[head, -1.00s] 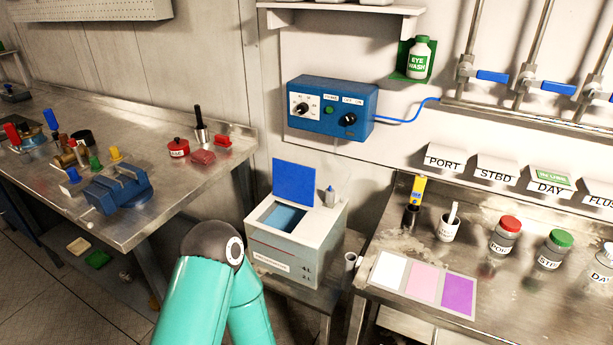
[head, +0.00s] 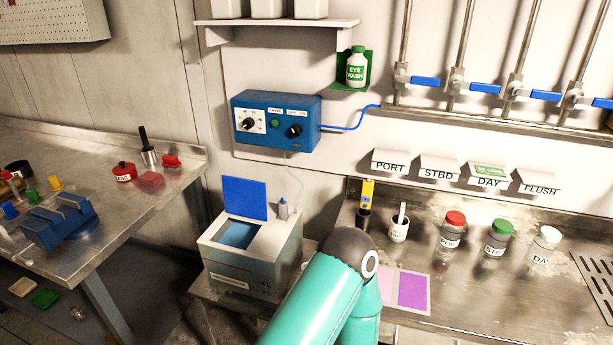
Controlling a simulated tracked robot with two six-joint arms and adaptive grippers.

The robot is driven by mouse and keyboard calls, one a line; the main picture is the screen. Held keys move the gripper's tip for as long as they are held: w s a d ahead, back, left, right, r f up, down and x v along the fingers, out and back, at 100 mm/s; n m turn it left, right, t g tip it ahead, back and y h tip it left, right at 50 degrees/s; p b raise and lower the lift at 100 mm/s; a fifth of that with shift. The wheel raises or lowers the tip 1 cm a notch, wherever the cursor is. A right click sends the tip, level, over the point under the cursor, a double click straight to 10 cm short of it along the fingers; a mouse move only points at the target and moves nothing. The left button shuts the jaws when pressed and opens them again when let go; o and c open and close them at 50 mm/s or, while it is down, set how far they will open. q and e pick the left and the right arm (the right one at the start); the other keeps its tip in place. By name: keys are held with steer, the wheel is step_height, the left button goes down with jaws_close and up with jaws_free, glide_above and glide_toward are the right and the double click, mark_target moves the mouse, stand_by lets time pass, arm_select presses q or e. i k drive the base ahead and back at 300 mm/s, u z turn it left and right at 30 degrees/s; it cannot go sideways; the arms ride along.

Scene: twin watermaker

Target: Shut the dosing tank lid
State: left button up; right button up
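The dosing tank (head: 257,272) is a white box with a grey front, standing on a low bench left of centre. Its blue lid (head: 246,199) stands up, open, at the back of the tank top. The opening (head: 238,235) shows a blue inside. One teal arm of mine with a dark joint comes up from the bottom, just right of the tank, and covers part of the bench there. No gripper shows in this view, so neither gripper's state can be seen.
A blue control box (head: 277,121) hangs on the wall above the tank. A steel bench (head: 540,293) at right holds capped bottles (head: 453,230) and a white cup (head: 399,229). A steel workbench (head: 118,222) at left holds a blue vise (head: 60,224). A small grey fitting (head: 283,210) stands beside the lid.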

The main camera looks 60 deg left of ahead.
mark_target(243, 197)
steer(key=z, duration=0.2)
steer(key=k, duration=1.35)
steer(key=u, duration=1.1)
steer(key=i, duration=0.5)
steer(key=z, duration=0.05)
